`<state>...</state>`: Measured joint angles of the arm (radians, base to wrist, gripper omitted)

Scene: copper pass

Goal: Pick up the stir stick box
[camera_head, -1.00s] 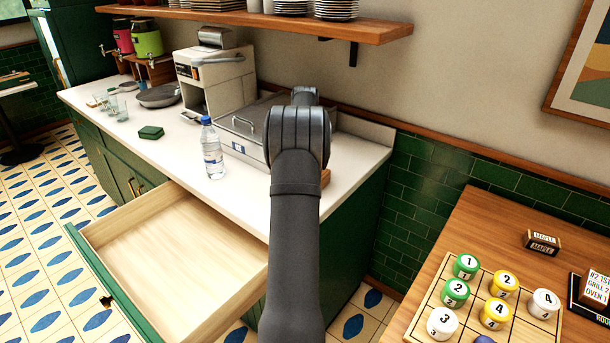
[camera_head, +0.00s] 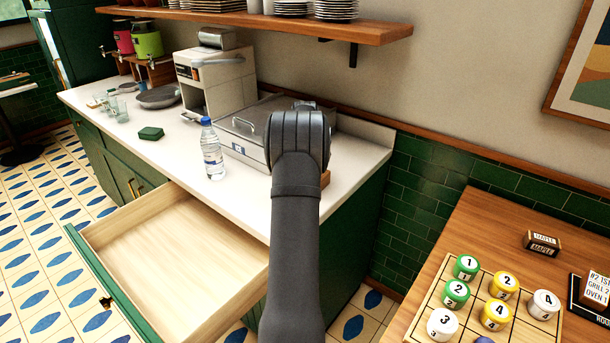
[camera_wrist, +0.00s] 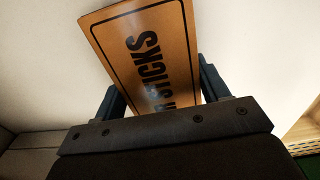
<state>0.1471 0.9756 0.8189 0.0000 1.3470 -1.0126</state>
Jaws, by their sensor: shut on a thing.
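The stir stick box (camera_wrist: 150,50) is a brown box with black lettering that reads "STICKS" and a black border, seen in the wrist view. It is tilted in the picture and sits between the two fingers of my gripper (camera_wrist: 163,92), which is shut on it. A white surface lies behind the box; I cannot tell how far the box is from it. In the head view my dark arm hides the gripper and most of the box.
An open, empty wooden drawer (camera_head: 170,250) juts out below the white counter (camera_head: 165,165). A water bottle (camera_head: 212,150) and a metal-lidded unit (camera_head: 245,130) stand near my arm. Numbered pots stand on the wooden table (camera_head: 480,225) at right.

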